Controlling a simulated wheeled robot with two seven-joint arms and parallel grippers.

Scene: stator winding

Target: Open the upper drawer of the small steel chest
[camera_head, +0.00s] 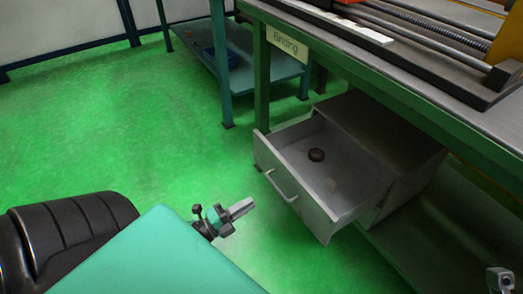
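The small steel chest (385,140) stands under the green bench at the right. Its upper drawer (290,135) is pulled well out toward the lower left, and its inside shows. The curved bar handle (282,187) is on the drawer's front face. My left gripper (247,207) is over the floor to the left of the handle, with a visible gap between them. Its fingers look close together, but their opening is too small to judge.
A green bench (400,85) carrying a machine overhangs the chest. Another bench with a lower shelf (262,70) stands behind. The green floor at the left is clear.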

